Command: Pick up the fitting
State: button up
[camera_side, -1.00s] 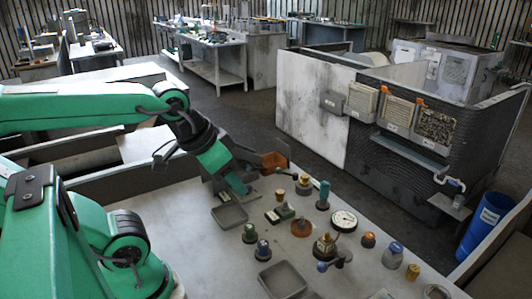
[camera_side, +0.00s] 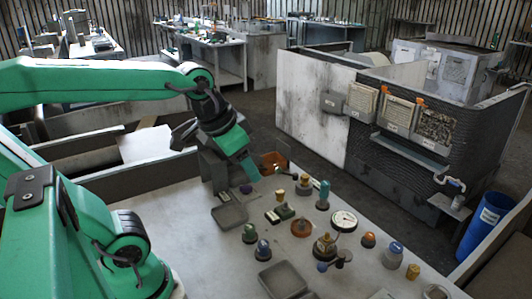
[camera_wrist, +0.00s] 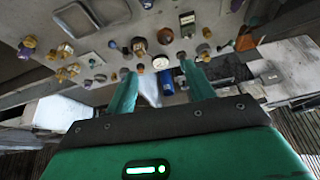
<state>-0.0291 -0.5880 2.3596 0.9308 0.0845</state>
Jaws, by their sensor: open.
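Several small parts stand on the grey bench, and I cannot tell for sure which one is the fitting. Brass-coloured candidates in the side view are a short knobbed piece (camera_side: 304,185) near the back and a yellow piece (camera_side: 413,271) at the front right. The wrist view shows more brass pieces (camera_wrist: 66,51) at the left. My gripper (camera_side: 251,176) is above the back left of the bench, apart from the parts. In the wrist view its two green fingers (camera_wrist: 160,75) are spread with nothing held between them.
A round white gauge (camera_side: 344,218), a teal piece (camera_side: 323,196), a brass valve-like part (camera_side: 326,247) and a blue-topped piece (camera_side: 394,255) crowd the bench. Two shallow grey trays, one at the back (camera_side: 229,216) and one in front (camera_side: 283,281), look empty.

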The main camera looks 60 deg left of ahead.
jog(key=w+a+r+m+g, duration=0.1)
jog(key=w+a+m, duration=0.15)
jog(key=w, duration=0.75)
jog(key=m+g, duration=0.3)
jog(key=g, duration=0.1)
send_over(305, 176)
notch_tip(305, 176, down, 16)
jog(key=shift+d+r, duration=0.1)
jog(key=shift+d, duration=0.05)
jog(key=shift+w+a+f, duration=0.15)
jog(key=shift+a+f, duration=0.05)
jog(key=shift+f, duration=1.5)
jog(key=shift+f, duration=0.1)
jog(key=shift+f, duration=2.5)
